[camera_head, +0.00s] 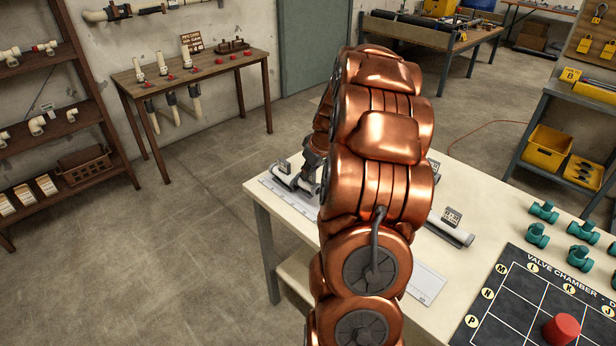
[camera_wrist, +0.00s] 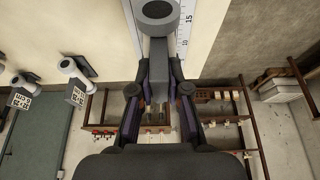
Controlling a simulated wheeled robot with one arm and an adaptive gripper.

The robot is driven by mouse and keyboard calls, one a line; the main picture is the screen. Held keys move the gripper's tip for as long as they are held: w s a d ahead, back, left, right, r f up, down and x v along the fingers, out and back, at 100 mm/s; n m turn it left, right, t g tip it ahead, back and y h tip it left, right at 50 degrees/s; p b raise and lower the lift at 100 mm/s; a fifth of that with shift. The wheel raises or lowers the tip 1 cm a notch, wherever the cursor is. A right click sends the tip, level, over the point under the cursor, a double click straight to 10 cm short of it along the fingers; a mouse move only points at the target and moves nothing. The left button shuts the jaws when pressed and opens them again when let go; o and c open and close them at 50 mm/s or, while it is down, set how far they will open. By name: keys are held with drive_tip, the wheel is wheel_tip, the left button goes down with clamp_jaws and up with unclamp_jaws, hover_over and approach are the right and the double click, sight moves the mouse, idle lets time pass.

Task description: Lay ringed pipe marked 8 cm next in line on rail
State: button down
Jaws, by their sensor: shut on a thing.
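In the wrist view my gripper (camera_wrist: 158,82) is shut on the grey block of a pipe (camera_wrist: 157,11). The pipe's dark round end shows beyond the fingers, close beside a white ruler strip (camera_wrist: 187,30). No ring count or length mark on the held pipe can be read. I cannot tell whether it touches the strip. In the head view my copper arm hides most of the gripper and the strip's middle. The strip's near end (camera_head: 428,288) shows on the white table (camera_head: 478,190).
Another tagged pipe (camera_head: 450,228) lies right of my arm in the head view. Teal valves (camera_head: 537,235) and a dark board (camera_head: 500,315) with a red cylinder (camera_head: 561,329) occupy the table's right part.

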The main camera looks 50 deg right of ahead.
drive_tip(key=shift+w+d, duration=0.2)
drive_tip(key=shift+w, duration=0.15)
drive_tip(key=shift+w+f+p, duration=0.1)
drive_tip(key=shift+f+p, duration=0.05)
drive_tip(key=shift+p, duration=0.15)
wheel_tip(320, 180, down, 3)
drive_tip(key=shift+f+p, duration=0.1)
drive_tip(key=shift+p, duration=0.5)
drive_tip(key=shift+f+b, duration=0.25)
drive_tip(key=shift+b, duration=0.05)
drive_tip(key=c, duration=1.1)
unclamp_jaws()
drive_tip(key=shift+r, duration=0.1)
drive_tip(key=shift+c, duration=0.2)
